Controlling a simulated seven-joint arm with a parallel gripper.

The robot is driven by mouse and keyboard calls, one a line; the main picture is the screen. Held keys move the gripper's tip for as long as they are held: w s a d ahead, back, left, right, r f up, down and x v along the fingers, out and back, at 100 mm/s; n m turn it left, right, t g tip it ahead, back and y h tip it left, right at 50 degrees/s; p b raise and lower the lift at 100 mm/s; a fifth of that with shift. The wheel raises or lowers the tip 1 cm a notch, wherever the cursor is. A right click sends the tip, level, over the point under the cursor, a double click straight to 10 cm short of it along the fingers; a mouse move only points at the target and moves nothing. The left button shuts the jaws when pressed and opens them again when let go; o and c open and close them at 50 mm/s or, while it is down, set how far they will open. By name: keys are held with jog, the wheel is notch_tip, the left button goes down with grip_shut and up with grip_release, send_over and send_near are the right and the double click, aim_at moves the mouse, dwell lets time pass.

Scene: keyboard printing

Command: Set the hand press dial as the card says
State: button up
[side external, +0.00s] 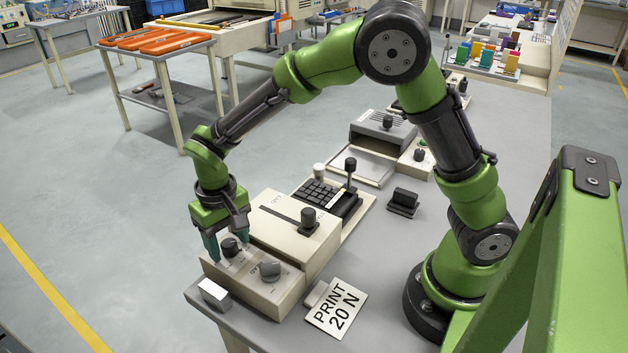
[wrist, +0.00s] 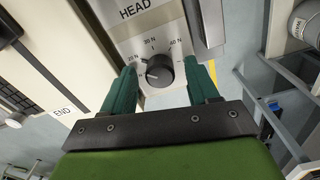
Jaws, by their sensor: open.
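The card (side external: 338,305) lies near the table's front edge and reads "PRINT 20 N". The hand press (side external: 262,235) is a cream machine at the table's left end. Its dark round dial (side external: 230,246) also shows in the wrist view (wrist: 159,70), below the word "HEAD". Labels 20 N, 30 N and 40 N run left to right around it. A pale mark shows on the knob's lower left, but its exact setting is hard to tell. My gripper (wrist: 164,78) is open, with one green finger on either side of the dial. Gaps show between fingers and knob.
A grey knob (side external: 270,269) stands on the press near the dial. A taller black knob (side external: 308,217) and a keypad with an upright lever (side external: 350,172) stand behind. A small white and dark block (side external: 213,292) sits at the table edge.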

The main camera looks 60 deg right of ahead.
aim_at(227, 242)
notch_tip(227, 242, up, 17)
dwell(0.5)
dwell(0.4)
jog(key=s+d+t+y, duration=0.1)
jog(key=s+d+t, duration=0.2)
jog(key=s+d, duration=0.2)
jog(key=s+d+m+t+y, duration=0.1)
jog(key=s+d+t, duration=0.2)
jog(key=s+d, duration=0.3)
jog(key=s, duration=0.5)
jog(key=shift+d+m+t, duration=0.15)
jog(key=shift+m+t, duration=0.15)
jog(key=shift+t, duration=0.1)
